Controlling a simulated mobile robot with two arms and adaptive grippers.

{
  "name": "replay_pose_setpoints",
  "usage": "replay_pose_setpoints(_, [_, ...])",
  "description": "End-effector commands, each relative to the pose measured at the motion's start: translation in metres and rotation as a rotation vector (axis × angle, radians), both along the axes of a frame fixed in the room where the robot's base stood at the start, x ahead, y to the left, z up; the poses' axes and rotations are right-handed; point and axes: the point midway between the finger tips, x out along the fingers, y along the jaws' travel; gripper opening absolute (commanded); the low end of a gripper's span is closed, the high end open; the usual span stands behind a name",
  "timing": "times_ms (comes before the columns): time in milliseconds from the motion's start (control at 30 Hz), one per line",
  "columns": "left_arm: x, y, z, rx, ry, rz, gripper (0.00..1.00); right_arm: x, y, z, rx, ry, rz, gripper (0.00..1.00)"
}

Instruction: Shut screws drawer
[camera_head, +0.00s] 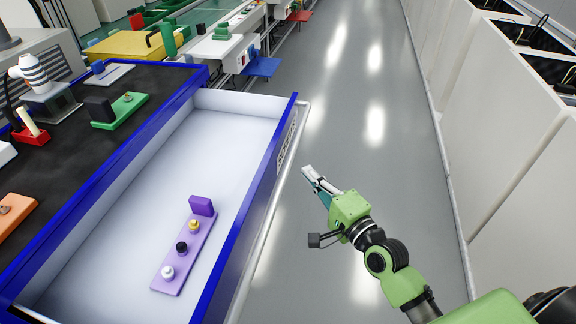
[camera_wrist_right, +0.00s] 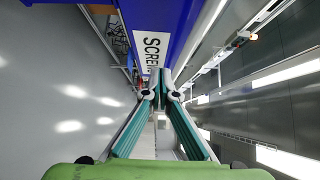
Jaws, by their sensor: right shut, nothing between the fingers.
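The screws drawer (camera_head: 215,140) is pulled open, with white inner walls, a blue rim and a metal handle bar (camera_head: 262,215) along its front. A label reading "SCRE" (camera_wrist_right: 151,50) shows on its front in the right wrist view. A purple holder (camera_head: 185,253) with several small knobs lies on the drawer floor. My right gripper (camera_head: 310,175) is on the outer side of the drawer front, just right of the handle bar. It is shut and empty; its fingertips also show in the right wrist view (camera_wrist_right: 161,82) below the label. Whether it touches the drawer is unclear. My left gripper is out of view.
A dark worktop (camera_head: 60,150) with a blue edge sits above and left of the drawer, holding a green block (camera_head: 122,110) and a red holder (camera_head: 30,134). The grey aisle floor (camera_head: 365,110) is clear. White cabinets (camera_head: 480,110) line the right side.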

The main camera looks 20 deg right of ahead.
Motion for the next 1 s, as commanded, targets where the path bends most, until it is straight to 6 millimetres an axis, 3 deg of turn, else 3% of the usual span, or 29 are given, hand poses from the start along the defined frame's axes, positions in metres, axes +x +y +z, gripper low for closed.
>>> replay_pose_setpoints(167, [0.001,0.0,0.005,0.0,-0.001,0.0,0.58,0.031,0.007,0.001,0.003,-0.004,0.0,0.0])
replay_pose_setpoints(333, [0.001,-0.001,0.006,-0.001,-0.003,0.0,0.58,0.043,0.027,0.001,0.004,-0.001,0.0,0.0])
replay_pose_setpoints(600, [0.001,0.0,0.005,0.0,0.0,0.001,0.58,0.051,0.039,-0.001,-0.001,0.001,0.0,0.0])
replay_pose_setpoints(1000, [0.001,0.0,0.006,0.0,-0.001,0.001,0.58,0.052,0.038,0.0,-0.001,0.001,0.0,0.0])
